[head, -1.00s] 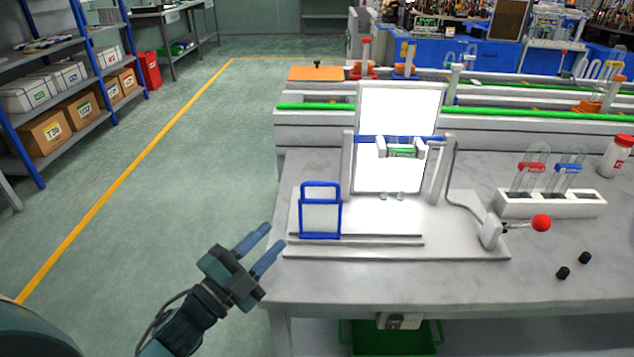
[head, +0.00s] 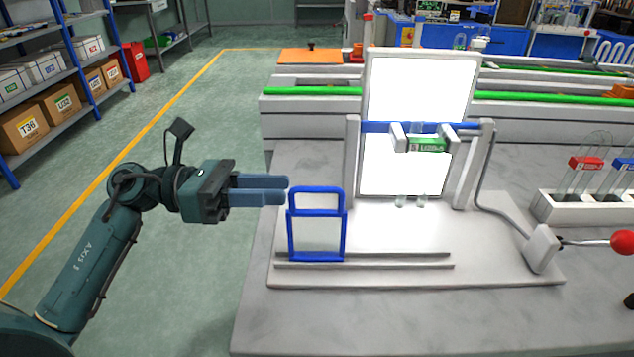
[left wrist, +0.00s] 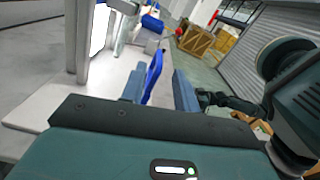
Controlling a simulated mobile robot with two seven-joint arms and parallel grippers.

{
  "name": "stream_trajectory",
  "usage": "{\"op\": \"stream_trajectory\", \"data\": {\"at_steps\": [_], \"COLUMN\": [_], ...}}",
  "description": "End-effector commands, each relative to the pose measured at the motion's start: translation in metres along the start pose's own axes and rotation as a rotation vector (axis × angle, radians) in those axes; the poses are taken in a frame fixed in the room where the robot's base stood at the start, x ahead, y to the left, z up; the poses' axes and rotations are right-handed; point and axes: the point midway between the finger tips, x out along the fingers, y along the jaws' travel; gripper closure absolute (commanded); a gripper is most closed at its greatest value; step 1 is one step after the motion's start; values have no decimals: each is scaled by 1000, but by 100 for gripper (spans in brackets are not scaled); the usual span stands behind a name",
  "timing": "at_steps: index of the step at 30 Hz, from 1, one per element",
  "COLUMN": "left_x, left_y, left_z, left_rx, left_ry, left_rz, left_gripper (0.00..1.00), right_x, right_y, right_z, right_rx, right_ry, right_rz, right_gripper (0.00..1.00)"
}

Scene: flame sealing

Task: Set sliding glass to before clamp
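The sliding glass (head: 317,235), a clear pane in a blue frame with a blue top loop, stands upright at the left end of the rail on the white base. My left gripper (head: 287,189) is level with the loop, its fingertips at the loop's left edge. In the left wrist view, the gripper (left wrist: 160,88) is open, and the blue frame (left wrist: 154,72) shows between its fingers, nearer the left one. My right gripper is out of view.
A bright white panel (head: 420,85) stands behind the clamp. A lever with a red knob (head: 622,242) is at the right. A rack of tubes (head: 560,208) stands beyond it. The floor left of the table is clear.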

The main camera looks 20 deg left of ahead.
Motion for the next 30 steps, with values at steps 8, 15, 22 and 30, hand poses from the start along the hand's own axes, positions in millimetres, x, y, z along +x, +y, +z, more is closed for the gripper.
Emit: {"op": "stream_trajectory", "data": {"at_steps": [8,15,22,30], "left_x": [52,69,70,70], "left_y": [0,0,0,0], "left_z": [2,0,0,0], "left_rx": [-1,-3,-3,-3], "left_ry": [-4,-2,-2,-1], "left_rz": [-2,1,1,0], "left_gripper": [69,69,69,88], "right_x": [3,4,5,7], "right_y": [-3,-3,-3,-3], "right_z": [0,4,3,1], "right_rx": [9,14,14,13], "right_ry": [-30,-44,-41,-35], "right_rz": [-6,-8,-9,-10], "right_gripper": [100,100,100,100]}}
